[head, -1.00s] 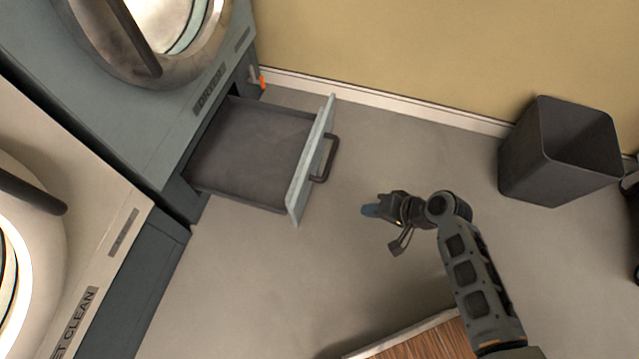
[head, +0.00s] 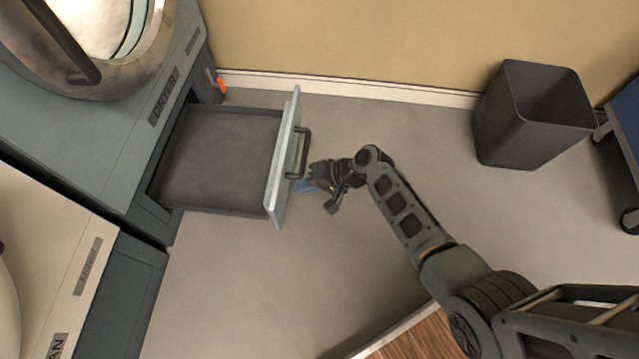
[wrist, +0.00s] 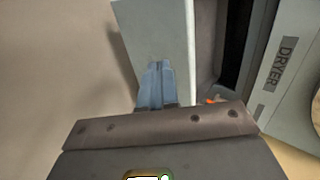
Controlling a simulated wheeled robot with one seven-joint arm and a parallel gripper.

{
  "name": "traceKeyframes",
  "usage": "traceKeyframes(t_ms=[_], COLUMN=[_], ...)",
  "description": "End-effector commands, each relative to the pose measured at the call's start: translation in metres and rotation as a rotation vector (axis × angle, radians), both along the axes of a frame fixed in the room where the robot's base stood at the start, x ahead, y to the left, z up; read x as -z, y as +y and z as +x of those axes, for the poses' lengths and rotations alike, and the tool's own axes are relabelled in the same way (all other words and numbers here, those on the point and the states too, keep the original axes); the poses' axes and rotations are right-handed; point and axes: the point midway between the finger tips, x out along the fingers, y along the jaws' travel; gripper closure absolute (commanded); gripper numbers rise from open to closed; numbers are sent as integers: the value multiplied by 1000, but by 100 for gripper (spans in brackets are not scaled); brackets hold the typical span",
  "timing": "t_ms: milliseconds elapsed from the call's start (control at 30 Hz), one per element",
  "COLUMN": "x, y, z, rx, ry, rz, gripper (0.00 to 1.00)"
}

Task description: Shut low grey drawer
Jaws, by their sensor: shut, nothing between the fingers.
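The low grey drawer (head: 222,160) under the dryer is pulled out, and its dark inside looks empty. Its pale grey front panel (head: 282,165) faces right and carries a dark bar handle (head: 301,153). My gripper (head: 306,186) is just right of the front panel, near the handle's lower end. In the wrist view my shut blue fingers (wrist: 157,84) point at the front panel (wrist: 158,32), with nothing between them. I cannot tell whether the fingertips touch the panel. The handle is not visible in the wrist view.
The dryer (head: 150,95) stands at upper left, with a cream machine (head: 50,240) below it. A dark bin (head: 532,115) stands by the wall at right. A wooden surface (head: 410,340) is at the bottom. Floor between is clear.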

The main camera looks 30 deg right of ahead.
Motion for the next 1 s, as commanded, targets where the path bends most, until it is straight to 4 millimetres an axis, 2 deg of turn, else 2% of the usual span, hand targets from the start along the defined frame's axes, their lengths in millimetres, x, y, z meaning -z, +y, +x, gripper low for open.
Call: traceKeyframes(t_ms=[100, 233, 800, 1000], x=[1, 0, -2, -2], y=[16, 26, 33, 50], z=[11, 19, 22, 22], rx=[-4, -2, -1, -4], ry=[-1, -1, 1, 0], rz=[0, 0, 0, 0], gripper=[100, 100, 100, 100])
